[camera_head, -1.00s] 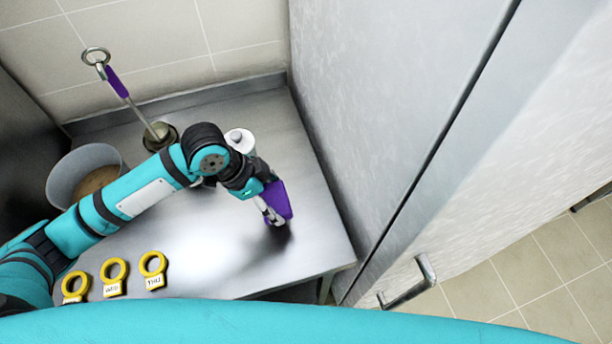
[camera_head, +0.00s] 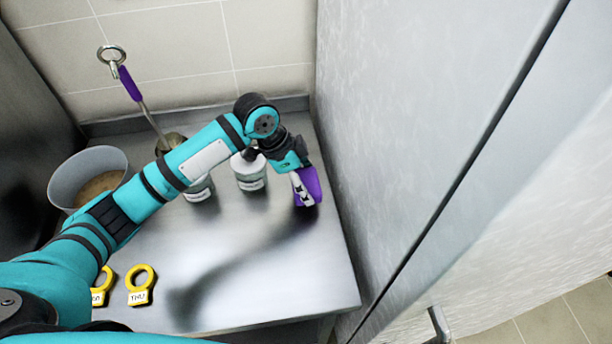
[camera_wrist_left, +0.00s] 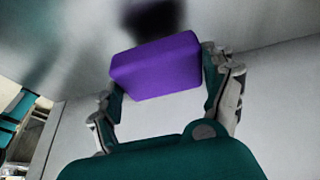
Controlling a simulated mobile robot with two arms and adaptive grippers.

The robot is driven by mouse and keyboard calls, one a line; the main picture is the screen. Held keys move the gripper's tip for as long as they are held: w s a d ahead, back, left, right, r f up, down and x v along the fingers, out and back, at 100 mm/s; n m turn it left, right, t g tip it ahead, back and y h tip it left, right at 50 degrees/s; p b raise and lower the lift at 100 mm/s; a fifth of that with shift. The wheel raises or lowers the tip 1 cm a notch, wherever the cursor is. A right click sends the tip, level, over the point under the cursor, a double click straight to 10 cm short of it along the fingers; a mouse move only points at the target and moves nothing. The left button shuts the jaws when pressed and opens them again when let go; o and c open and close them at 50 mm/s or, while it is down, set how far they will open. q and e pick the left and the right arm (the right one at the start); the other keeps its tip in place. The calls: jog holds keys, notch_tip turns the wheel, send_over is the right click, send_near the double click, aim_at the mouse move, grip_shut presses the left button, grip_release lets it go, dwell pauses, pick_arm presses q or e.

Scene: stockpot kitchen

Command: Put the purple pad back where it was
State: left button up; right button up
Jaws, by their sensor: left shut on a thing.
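The purple pad (camera_head: 313,183) is a small block held by my left gripper (camera_head: 304,190) near the right side of the steel counter (camera_head: 270,270). In the left wrist view the pad (camera_wrist_left: 156,67) sits between the two fingers of the gripper (camera_wrist_left: 163,85), which are shut on it. A dark shadow lies on the surface beyond the pad there, so it seems held off the counter. The pad's far face is hidden. My right gripper is not in view.
Two white-lidded jars (camera_head: 250,172) (camera_head: 198,188) stand behind and left of the gripper. Yellow ring tags (camera_head: 140,284) lie at the front left. The front middle is clear.

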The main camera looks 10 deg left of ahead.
aim_at(306, 171)
pick_arm(q)
jog(key=w, duration=0.3)
jog(key=shift+w+a+f, duration=0.1)
jog(key=shift+f, duration=0.05)
notch_tip(306, 171, down, 3)
jog(key=shift+r+p, duration=0.15)
jog(key=shift+p, duration=0.5)
jog(key=shift+f, duration=0.45)
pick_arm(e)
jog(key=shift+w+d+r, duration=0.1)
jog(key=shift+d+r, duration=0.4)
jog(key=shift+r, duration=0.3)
pick_arm(q)
jog(key=shift+f, duration=0.15)
jog(key=o, duration=1)
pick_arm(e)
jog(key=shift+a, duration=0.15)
